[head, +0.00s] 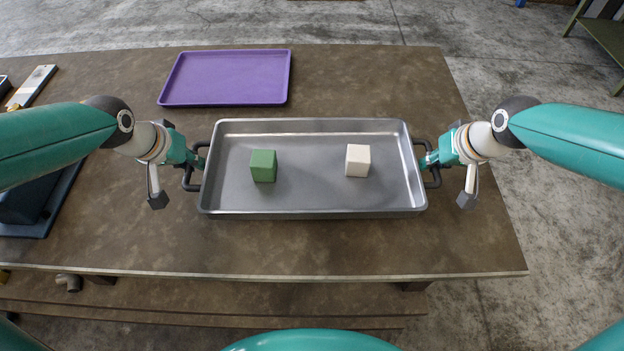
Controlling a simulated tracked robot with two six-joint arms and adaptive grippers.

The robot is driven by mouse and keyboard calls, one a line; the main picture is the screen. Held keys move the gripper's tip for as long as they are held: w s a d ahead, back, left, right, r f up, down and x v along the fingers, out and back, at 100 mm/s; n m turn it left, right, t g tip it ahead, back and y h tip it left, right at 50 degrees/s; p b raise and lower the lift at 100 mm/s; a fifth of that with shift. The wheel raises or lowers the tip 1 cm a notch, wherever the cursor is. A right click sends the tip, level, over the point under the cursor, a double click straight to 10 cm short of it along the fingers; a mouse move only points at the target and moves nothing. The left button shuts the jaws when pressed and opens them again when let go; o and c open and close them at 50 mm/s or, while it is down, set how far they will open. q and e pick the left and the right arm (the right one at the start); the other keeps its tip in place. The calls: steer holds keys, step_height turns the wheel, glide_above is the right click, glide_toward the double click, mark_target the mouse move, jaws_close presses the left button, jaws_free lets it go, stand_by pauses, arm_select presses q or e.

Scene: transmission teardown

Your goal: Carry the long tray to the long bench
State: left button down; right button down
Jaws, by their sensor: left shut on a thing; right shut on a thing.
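The long tray (310,195) is a grey metal pan with a black handle at each short end. It is over the brown bench (330,248) and looks level; I cannot tell whether it touches the top. A green cube (263,166) stands in its left half and a white cube (358,161) in its right half. My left gripper (193,164) is shut on the left handle. My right gripper (429,163) is shut on the right handle. The fingers partly hide both handles.
A purple tray (226,78) lies behind the long tray on the bench. A dark blue object (33,200) and a light flat bar (33,86) lie at the left. Concrete floor (560,235) is open at the right. A green-framed stand (605,35) shows at the far right.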

mark_target(201, 183)
arm_select(q)
steer(key=shift+w+a+r, duration=0.1)
steer(key=shift+a+r, duration=0.05)
steer(key=shift+r, duration=0.1)
arm_select(e)
steer(key=shift+d+r, duration=0.2)
steer(key=shift+r, duration=0.05)
